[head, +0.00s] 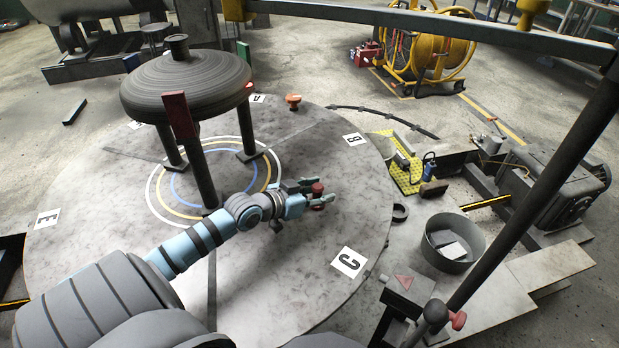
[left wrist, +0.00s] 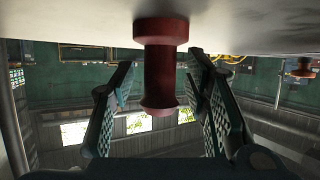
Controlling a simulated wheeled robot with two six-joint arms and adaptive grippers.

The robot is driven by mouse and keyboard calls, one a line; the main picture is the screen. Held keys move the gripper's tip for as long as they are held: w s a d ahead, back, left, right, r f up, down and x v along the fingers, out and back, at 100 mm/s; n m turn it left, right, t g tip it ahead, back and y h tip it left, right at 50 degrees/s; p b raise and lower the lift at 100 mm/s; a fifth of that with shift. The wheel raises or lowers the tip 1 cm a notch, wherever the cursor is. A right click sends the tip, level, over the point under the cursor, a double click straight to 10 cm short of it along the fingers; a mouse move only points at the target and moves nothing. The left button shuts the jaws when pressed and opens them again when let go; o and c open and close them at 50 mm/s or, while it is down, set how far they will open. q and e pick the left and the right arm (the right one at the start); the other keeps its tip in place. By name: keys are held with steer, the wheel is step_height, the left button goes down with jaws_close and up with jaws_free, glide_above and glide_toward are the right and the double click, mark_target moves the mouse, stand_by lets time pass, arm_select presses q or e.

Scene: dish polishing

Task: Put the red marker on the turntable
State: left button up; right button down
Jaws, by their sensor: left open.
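The red marker (head: 318,188) is a small red spool-shaped piece on the grey turntable (head: 300,270), between the letters B and C. In the left wrist view the marker (left wrist: 161,65) appears upside down, its wide end against the pale turntable surface (left wrist: 240,22). My left gripper (head: 320,194) reaches across the turntable and is open, with its fingers on either side of the marker. In the left wrist view gaps show between the marker and both fingers. My right gripper is not in view.
A dark ribbed dish (head: 185,85) stands on legs over the coloured rings. An orange-red piece (head: 293,100) stands near the turntable's far edge. A grey bin (head: 452,243) and a dark ring (head: 400,212) lie right of the turntable. The surface near letter C is clear.

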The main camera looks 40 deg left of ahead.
arm_select(q)
steer(key=p+v, duration=1)
steer(key=v, duration=0.1)
steer(key=shift+s+r+p, duration=0.15)
steer(key=shift+r+p, duration=0.15)
steer(key=shift+p, duration=0.05)
steer(key=shift+s+a, duration=0.1)
steer(key=shift+s, duration=0.15)
steer(key=shift+f, duration=0.2)
steer(key=shift+s, duration=0.15)
